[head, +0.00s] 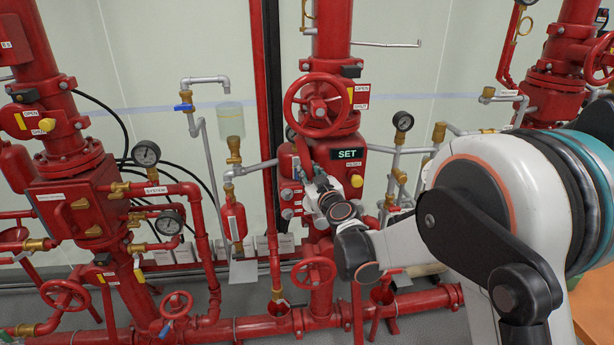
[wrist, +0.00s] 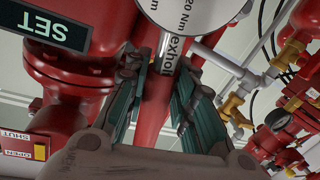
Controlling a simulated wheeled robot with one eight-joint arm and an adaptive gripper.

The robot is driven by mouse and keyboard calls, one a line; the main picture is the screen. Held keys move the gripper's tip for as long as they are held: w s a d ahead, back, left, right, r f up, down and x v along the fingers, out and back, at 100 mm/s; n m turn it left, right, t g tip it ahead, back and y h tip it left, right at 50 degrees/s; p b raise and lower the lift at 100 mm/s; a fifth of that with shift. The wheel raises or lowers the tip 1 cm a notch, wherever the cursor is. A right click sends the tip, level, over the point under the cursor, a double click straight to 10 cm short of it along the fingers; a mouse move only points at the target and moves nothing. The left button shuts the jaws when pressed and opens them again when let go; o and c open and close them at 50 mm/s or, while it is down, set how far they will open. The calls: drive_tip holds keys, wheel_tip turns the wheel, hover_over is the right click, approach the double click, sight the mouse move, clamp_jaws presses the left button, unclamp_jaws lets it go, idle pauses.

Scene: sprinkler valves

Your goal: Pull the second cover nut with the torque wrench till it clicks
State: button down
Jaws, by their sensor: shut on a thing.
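My gripper (wrist: 163,70) is shut on the torque wrench in the wrist view, its teal-padded fingers on either side of the grey shank (wrist: 168,48). The wrench's round white dial (wrist: 190,12), with part of the text "20 Nm" showing, lies just beyond the fingertips. In the head view my gripper (head: 309,168) is at the front of the middle red valve body, beside the dark SET plate (head: 347,154). Several grey bolt heads (head: 287,195) show on the cover left of my gripper. I cannot tell which is the second nut, or whether the wrench sits on it.
A red handwheel (head: 318,104) stands above the valve cover and another (head: 314,271) below it. A pressure gauge (head: 403,121) and grey pipes flank the valve on the right. A red cylinder (head: 232,221) hangs at left. Another red valve assembly (head: 70,205) stands further left.

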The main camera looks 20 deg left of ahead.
drive_tip(key=shift+w+d+r+m+y+b, duration=0.1)
drive_tip(key=shift+w+d+m+b, duration=0.05)
drive_tip(key=shift+w+d+m, duration=0.3)
drive_tip(key=shift+w+d+r+m+y+b, duration=0.1)
drive_tip(key=shift+w+d+m+b, duration=0.15)
drive_tip(key=shift+d, duration=0.35)
drive_tip(key=shift+w+d+r+m+y+b, duration=0.1)
drive_tip(key=shift+w+d+m, duration=0.15)
drive_tip(key=shift+d+m, duration=0.2)
idle(0.8)
drive_tip(key=shift+s+a+n, duration=0.25)
drive_tip(key=shift+a+n, duration=0.1)
drive_tip(key=shift+a, duration=0.05)
drive_tip(key=shift+s+a, duration=0.1)
drive_tip(key=shift+a, duration=0.1)
idle(0.5)
